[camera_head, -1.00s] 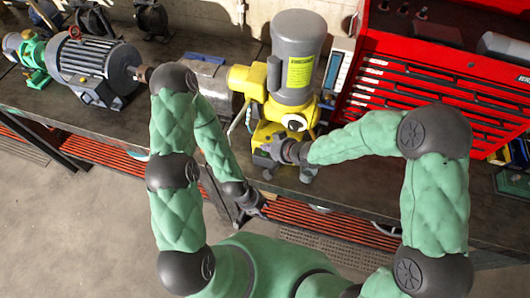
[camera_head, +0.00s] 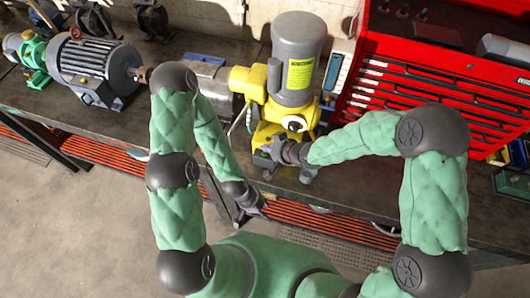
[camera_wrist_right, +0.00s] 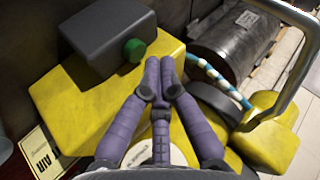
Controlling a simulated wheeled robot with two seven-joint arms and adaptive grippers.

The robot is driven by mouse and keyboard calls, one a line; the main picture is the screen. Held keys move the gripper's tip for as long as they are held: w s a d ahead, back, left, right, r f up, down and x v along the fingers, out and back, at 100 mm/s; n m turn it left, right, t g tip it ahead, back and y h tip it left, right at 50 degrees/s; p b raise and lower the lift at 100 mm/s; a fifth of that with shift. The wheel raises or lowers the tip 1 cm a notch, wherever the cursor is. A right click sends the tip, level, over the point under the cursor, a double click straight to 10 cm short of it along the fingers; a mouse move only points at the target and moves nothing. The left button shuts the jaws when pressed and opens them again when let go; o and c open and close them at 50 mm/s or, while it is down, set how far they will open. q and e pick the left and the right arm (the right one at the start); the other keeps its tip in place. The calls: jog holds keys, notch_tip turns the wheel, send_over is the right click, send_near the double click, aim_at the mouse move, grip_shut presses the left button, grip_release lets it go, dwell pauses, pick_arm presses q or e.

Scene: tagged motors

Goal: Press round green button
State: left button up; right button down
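The round green button (camera_wrist_right: 134,50) sticks out of the side of a dark grey box (camera_wrist_right: 107,35) on a yellow block in the right wrist view. My right gripper (camera_wrist_right: 159,72) has its purple-grey fingers drawn together with nothing seen between them. Its fingertips appear just right of and below the button; I cannot tell whether they touch. In the head view my right gripper (camera_head: 267,157) is at the front of the yellow machine (camera_head: 262,92), and the button is hidden. My left gripper (camera_head: 254,206) hangs in front of the bench edge, too small to read its fingers.
The bench (camera_head: 190,140) also carries a grey motor (camera_head: 97,68) at the left and a silver cylinder (camera_head: 207,78) beside the yellow machine. A red tool chest (camera_head: 430,85) stands at the right. In the right wrist view a metal bar (camera_wrist_right: 295,14) and a striped hose (camera_wrist_right: 212,75) lie to the right.

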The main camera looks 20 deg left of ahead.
aim_at(267, 154)
jog(key=shift+s+d+r+p, duration=0.15)
jog(key=shift+s+p, duration=0.1)
jog(key=shift+p, duration=0.95)
jog(key=r+p, duration=0.2)
jog(key=r, duration=0.1)
jog(key=r+p, duration=0.1)
jog(key=p, duration=0.1)
jog(key=shift+w+r, duration=0.25)
jog(key=shift+r, duration=0.05)
pick_arm(q)
notch_tip(267, 154, up, 6)
jog(key=shift+w, duration=0.2)
